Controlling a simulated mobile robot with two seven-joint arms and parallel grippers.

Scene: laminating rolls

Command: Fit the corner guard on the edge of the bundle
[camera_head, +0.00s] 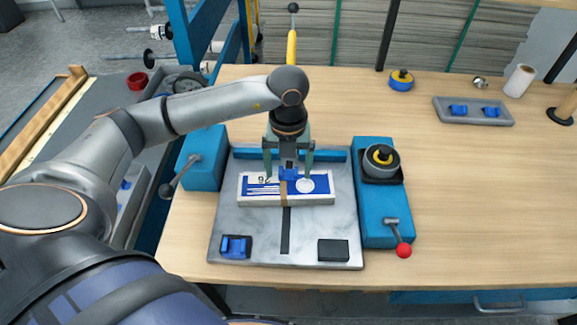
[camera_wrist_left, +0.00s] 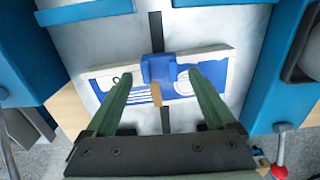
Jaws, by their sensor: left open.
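The bundle (camera_head: 257,198), a flat white and blue printed pack, lies on the grey metal plate (camera_head: 232,222). A tan strap (camera_head: 284,193) crosses its middle. A blue corner guard (camera_head: 288,173) sits at the middle of the bundle's far edge; in the left wrist view it (camera_wrist_left: 158,68) overlaps that edge, by the strap's end. How fully it is seated I cannot tell. My left gripper (camera_head: 288,177) is open above the bundle. In the left wrist view its green fingers (camera_wrist_left: 158,76) stand apart on either side of the guard. My right gripper is not in view.
Another blue guard (camera_head: 235,246) rests in a dark holder at the plate's near left. A black block (camera_head: 333,250) lies near right. A blue unit with a red-knobbed lever (camera_head: 403,250) stands right. The table's right side is mostly clear.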

